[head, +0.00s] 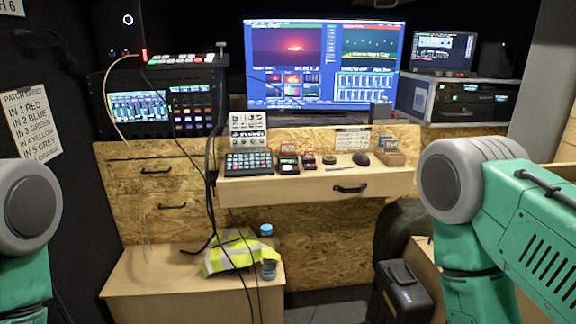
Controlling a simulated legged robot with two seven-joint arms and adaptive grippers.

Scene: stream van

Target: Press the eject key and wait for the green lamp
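I cannot make out which key is the eject key; any label is too small to read. A dark keypad (249,163) with rows of keys sits on the wooden desk shelf (350,185). A black rack unit (475,103) at the right shows small green lights, but I cannot tell whether one is the task's lamp. Neither gripper is in view. Only upper parts of my two green-and-grey arms show at the left and right edges.
A large lit monitor (322,62) stands behind the shelf. A switcher panel (183,60) sits on a rack with screens at the left. Cables hang down over the front. A black case (402,290) stands below right.

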